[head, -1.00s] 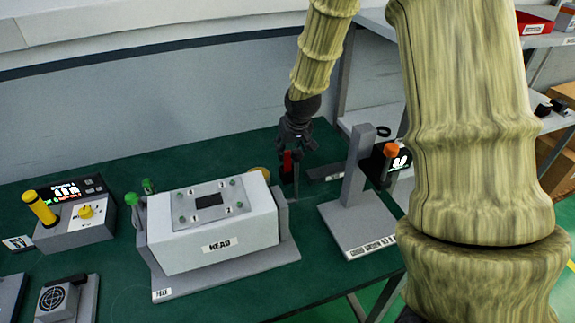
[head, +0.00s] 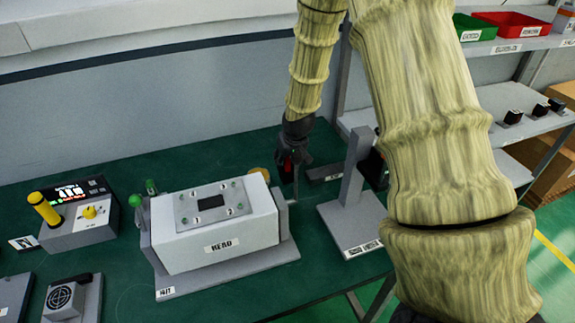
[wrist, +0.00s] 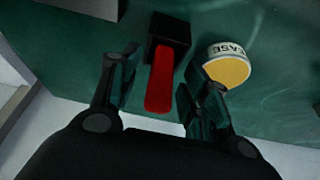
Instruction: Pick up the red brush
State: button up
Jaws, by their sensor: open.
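The red brush (wrist: 161,82) stands between the two open fingers of my gripper (wrist: 157,92) in the wrist view. Its red handle points toward the gripper palm, and its black end (wrist: 171,32) lies farther away over the green table. Dark gaps show between the handle and both fingers. In the head view a small red part of the brush (head: 288,167) shows just below my gripper (head: 291,163), behind the white block marked HEAD. The rest of the brush is hidden there by the fingers.
A round tin with a yellow top (wrist: 228,67) lies close to the right finger. The white HEAD block (head: 215,235) stands in front, and a grey stand with an upright post (head: 353,180) is at the right. Open green table (head: 115,170) lies to the left.

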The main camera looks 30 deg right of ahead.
jog(key=shift+f, duration=0.1)
grip_shut()
dwell(0.4)
jog(key=shift+r+b, duration=1.25)
jog(key=shift+r, duration=3.8)
